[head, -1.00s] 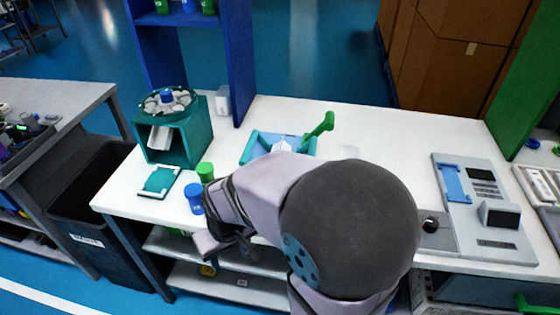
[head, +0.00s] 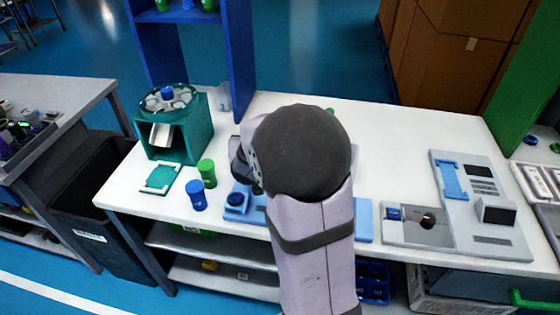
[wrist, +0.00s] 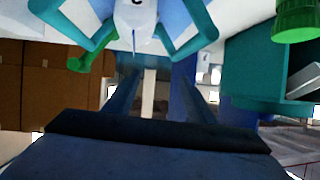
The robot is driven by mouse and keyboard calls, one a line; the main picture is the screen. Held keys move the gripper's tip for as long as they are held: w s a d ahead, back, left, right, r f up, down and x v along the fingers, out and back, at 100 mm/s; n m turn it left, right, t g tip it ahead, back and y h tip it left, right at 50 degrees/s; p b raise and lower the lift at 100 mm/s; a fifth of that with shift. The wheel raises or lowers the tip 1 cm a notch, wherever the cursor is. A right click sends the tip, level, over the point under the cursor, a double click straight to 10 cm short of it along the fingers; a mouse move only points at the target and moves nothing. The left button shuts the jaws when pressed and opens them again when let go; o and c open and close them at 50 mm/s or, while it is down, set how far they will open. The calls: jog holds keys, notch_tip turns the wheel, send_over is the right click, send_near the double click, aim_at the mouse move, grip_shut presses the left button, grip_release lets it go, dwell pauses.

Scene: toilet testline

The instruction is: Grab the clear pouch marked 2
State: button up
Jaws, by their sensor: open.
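I cannot make out a clear pouch marked 2 in either view; my arm covers the middle of the table in the head view. My gripper (wrist: 163,92) shows in the wrist view with its two dark blue fingers apart and nothing visible between them. Above the fingers in the wrist view is a white piece with a dark mark (wrist: 135,18), cut off by the top edge, between the arms of a teal frame (wrist: 185,35). In the head view my gripper is hidden behind my arm.
A green machine with a round carousel (head: 185,133) stands at the left. A green cup (head: 207,173) and a blue cup (head: 197,195) stand near it, beside a teal plate (head: 160,179). A grey device (head: 485,225) is at the right. The white table (head: 400,150) is clear between.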

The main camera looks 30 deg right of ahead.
jog(key=shift+m+g+h, duration=0.4)
jog(key=shift+m+h, duration=0.2)
jog(key=shift+h, duration=0.3)
jog(key=s+d, duration=0.1)
jog(key=d, duration=0.1)
jog(key=s+d, duration=0.1)
jog(key=d, duration=0.1)
jog(key=shift+s+r, duration=0.1)
jog(key=shift+s, duration=0.1)
jog(key=f, duration=0.2)
jog(key=f+b, duration=0.1)
jog(key=f, duration=0.5)
jog(key=shift+w+d+f, duration=0.15)
jog(key=shift+w+d, duration=0.15)
jog(key=shift+w, duration=0.1)
jog(key=shift+w+d+f, duration=0.15)
jog(key=shift+w+d, duration=0.05)
jog(key=shift+w, duration=0.05)
jog(key=shift+x, duration=2.9)
jog(key=c, duration=0.8)
jog(key=shift+o, duration=0.2)
